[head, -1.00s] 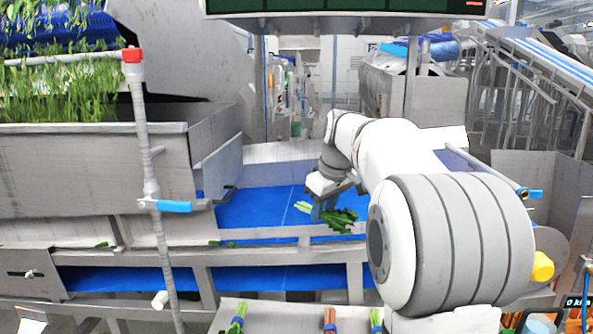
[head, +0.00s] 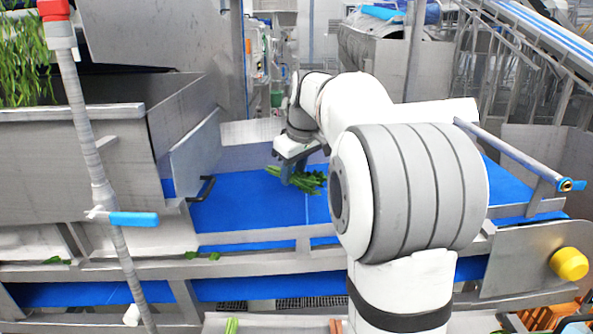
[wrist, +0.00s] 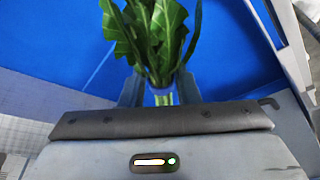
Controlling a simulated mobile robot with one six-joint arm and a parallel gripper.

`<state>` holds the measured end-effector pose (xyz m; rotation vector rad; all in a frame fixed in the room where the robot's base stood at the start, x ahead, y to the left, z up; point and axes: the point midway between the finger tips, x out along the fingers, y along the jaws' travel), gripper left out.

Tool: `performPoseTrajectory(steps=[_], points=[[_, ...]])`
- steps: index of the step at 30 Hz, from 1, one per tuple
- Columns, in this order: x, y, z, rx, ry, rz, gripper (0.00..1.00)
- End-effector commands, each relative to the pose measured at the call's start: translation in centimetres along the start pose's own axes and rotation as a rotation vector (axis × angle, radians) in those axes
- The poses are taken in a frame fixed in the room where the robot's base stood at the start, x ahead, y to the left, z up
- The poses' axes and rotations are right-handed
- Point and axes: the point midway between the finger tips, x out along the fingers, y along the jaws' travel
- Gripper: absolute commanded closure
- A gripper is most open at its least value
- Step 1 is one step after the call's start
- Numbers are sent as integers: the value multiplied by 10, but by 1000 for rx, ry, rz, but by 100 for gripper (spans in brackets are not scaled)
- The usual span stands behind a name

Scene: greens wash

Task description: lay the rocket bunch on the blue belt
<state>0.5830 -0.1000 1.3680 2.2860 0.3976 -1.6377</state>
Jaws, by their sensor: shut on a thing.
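The rocket bunch (head: 312,180) has long green leaves and shows over the blue belt (head: 240,200) in the head view. My gripper (head: 287,178) is shut on it. In the wrist view the bunch (wrist: 150,40) stands out between my two fingers (wrist: 160,92), its leaves pointing to the top of the picture and a purplish band at its stems. The blue belt (wrist: 50,50) fills the background there. I cannot tell whether the bunch touches the belt. My arm hides part of the belt's right side.
A grey metal rail (head: 260,237) runs along the belt's near side. A steel hopper (head: 70,150) with greens stands at the left, behind a post with a blue handle (head: 134,219). More bunches (head: 232,326) lie at the bottom edge. A yellow knob (head: 569,264) is at the right.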

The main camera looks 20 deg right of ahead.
Motion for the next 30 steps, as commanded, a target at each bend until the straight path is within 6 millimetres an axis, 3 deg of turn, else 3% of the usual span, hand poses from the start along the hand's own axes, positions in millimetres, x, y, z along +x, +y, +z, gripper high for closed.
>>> performPoseTrajectory(steps=[11, 24, 30], points=[[12, 2, 7, 6, -1, 2, 95], [59, 3, 26, 7, -1, 1, 95], [71, 3, 32, 7, 0, 2, 95]])
